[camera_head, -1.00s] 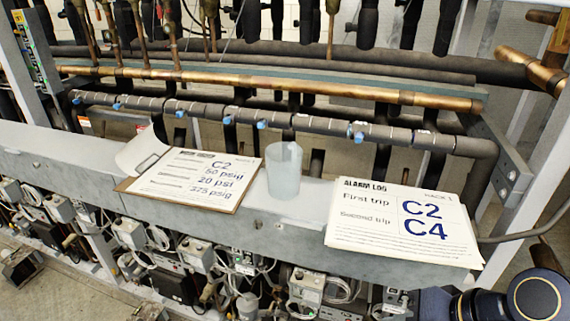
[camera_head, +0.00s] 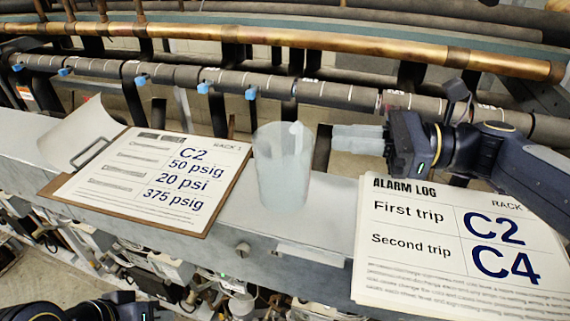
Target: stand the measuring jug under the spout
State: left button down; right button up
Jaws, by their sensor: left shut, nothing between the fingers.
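The measuring jug (camera_head: 283,175) is a pale, translucent cup standing upright on the grey ledge between the clipboard and the alarm log. My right gripper (camera_head: 340,138) comes in from the right at the height of the jug's upper part. Its pale fingers point left at the jug, with a small gap between them and its wall. They are seen nearly side-on, so their opening is unclear. My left gripper (camera_head: 145,310) is at the bottom left edge, low in front of the ledge, mostly cut off, shut and empty. I cannot make out which part is the spout.
A clipboard (camera_head: 150,180) lies left of the jug, and the alarm log sheets (camera_head: 455,245) lie right of it, below my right arm. A dark pipe with blue caps (camera_head: 203,88) and a copper pipe (camera_head: 300,38) run behind. The grey ledge (camera_head: 325,215) has bare room right of the jug.

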aim_at(299, 136)
jog(key=a, duration=0.2)
jog(key=w+a, duration=0.1)
jog(key=a, duration=0.2)
jog(key=w+a+f+p, duration=0.1)
jog(key=a, duration=0.1)
jog(key=shift+w+a+f, duration=0.1)
jog(key=shift+w+a, duration=0.15)
jog(key=shift+a, duration=0.15)
jog(key=shift+c, duration=0.2)
grip_shut()
